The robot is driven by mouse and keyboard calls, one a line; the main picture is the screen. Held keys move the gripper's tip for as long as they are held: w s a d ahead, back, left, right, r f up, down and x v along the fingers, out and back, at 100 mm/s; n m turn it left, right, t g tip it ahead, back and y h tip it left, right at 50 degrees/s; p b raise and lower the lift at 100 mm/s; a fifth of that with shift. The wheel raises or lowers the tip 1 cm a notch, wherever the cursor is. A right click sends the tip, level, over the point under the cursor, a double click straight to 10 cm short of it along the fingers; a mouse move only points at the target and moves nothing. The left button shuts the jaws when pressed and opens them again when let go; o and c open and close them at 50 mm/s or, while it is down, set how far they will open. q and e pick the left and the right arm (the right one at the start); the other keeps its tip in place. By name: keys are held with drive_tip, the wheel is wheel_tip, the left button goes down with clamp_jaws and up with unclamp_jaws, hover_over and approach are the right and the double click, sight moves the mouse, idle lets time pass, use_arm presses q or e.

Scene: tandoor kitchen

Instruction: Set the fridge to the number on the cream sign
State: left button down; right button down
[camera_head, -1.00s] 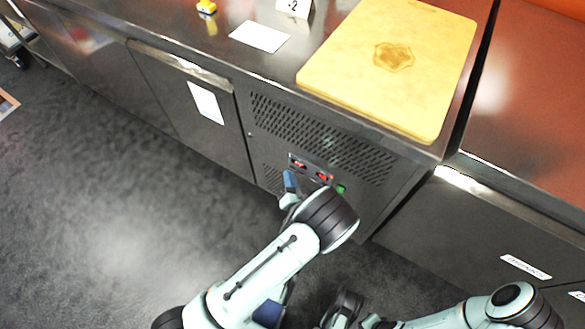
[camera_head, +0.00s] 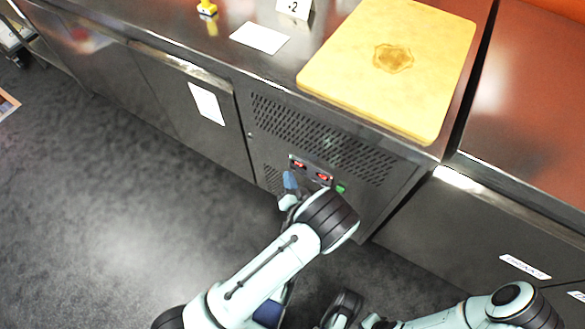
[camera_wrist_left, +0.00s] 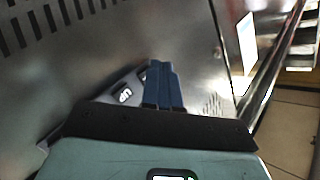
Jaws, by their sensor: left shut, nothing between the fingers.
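The fridge's control panel (camera_head: 311,170) is on the vented front under the counter, with two red displays and a green light at its right. The display digits are too small to read. A small pale sign reading "-2" (camera_head: 294,8) stands at the back of the counter; I take it for the cream sign. My left gripper (camera_head: 289,181) is shut and empty, its blue fingertips at the panel's lower left. In the left wrist view the shut fingers (camera_wrist_left: 163,84) are beside a grey button with a white mark (camera_wrist_left: 125,96). Contact cannot be told.
A yellow cutting board (camera_head: 395,65) lies on the counter above the panel. A white sheet (camera_head: 260,38) and a small yellow object (camera_head: 207,8) are to its left. Another sheet (camera_head: 206,102) is on the left door. The dark floor in front is clear.

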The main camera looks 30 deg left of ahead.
use_arm(q)
drive_tip(key=shift+s, duration=0.35)
drive_tip(key=s, duration=0.1)
drive_tip(key=s+p, duration=0.1)
drive_tip(key=s, duration=0.1)
drive_tip(key=s+p, duration=0.1)
drive_tip(key=s, duration=0.1)
drive_tip(key=shift+a, duration=0.25)
idle(0.8)
